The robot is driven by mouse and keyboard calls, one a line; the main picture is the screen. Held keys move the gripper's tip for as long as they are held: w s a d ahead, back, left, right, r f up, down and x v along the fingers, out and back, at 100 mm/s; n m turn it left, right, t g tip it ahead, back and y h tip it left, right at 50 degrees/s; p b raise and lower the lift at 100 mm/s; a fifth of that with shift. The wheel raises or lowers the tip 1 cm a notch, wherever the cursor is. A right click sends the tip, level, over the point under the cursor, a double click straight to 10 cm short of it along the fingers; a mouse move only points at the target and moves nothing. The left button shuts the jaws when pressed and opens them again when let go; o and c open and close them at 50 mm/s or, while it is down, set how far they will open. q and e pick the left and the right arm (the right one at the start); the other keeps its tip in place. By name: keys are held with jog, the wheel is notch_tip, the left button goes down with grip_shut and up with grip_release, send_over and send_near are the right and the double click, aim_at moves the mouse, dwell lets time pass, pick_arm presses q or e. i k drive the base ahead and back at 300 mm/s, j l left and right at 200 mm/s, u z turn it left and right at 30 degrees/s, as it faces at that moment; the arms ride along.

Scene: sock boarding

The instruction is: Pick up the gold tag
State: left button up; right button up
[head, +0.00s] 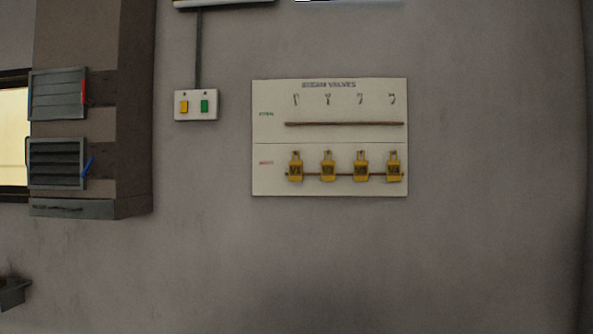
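Several gold-yellow tags hang in a row on the lower rail of a white wall board (330,148). From left to right they are a first tag (295,170), a second tag (328,170), a third tag (361,170) and a last tag (393,170). Each seems to bear dark marks too small to read. The board's upper rail (345,124) is bare, with small dark marks above it. Neither of my grippers shows in the head view.
A switch plate (196,91) with a yellow and a green button is left of the board. Louvred boxes, one upper (57,94) and one lower (55,164), sit on a brown cabinet or pillar (132,120) at left. The wall below and right of the board is bare.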

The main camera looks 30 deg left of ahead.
aim_at(361, 166)
jog(key=i+l+u, duration=0.15)
jog(key=i+u, duration=0.25)
jog(key=i+l+u, duration=0.25)
jog(key=i+u, duration=0.15)
